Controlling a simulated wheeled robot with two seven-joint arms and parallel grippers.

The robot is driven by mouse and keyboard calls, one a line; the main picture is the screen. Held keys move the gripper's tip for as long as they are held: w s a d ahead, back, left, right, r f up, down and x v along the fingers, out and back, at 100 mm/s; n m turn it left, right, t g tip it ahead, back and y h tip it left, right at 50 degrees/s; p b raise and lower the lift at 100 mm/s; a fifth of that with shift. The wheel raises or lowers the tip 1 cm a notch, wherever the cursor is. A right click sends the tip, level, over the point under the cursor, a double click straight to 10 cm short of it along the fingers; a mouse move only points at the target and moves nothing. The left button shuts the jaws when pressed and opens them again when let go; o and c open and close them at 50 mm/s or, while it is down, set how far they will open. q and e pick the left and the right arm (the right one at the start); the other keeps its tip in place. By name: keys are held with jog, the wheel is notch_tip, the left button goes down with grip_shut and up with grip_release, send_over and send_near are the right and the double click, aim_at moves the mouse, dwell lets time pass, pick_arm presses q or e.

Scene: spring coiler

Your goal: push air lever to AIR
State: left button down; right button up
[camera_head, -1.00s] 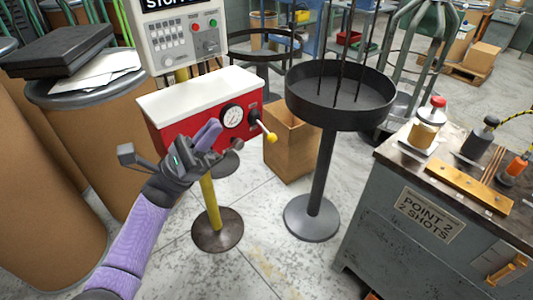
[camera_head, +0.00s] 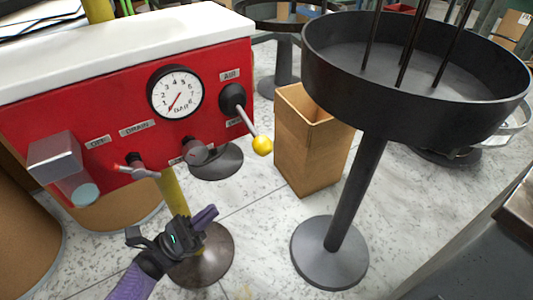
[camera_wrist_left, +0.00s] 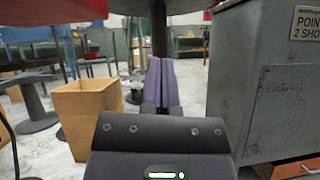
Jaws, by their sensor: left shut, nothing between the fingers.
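The air lever (camera_head: 248,124) is a metal rod with a yellow ball knob on a black pivot, at the right of the red box's front. It slants down to the right, its knob below the AIR label (camera_head: 231,75); a second label beneath the pivot is partly hidden. The red box (camera_head: 100,95) has a white top and a round gauge (camera_head: 175,92). My left gripper (camera_head: 207,215) is shut and empty, below the box and down to the left of the knob, apart from it. Its closed purple fingers also show in the left wrist view (camera_wrist_left: 160,82). My right gripper is out of view.
A black round tray on a post (camera_head: 320,70) stands right of the lever. An open cardboard box (camera_head: 310,150) is on the floor behind. A grey bench (camera_wrist_left: 265,80) is at right.

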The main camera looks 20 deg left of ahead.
aim_at(254, 134)
pick_arm(q)
jog(key=w+d+r+p, duration=0.3)
jog(key=w+d+r, duration=0.3)
jog(key=r, duration=0.3)
jog(key=shift+d+r, duration=0.35)
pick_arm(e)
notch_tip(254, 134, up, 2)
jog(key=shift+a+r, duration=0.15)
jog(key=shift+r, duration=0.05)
pick_arm(q)
jog(key=shift+s, duration=0.1)
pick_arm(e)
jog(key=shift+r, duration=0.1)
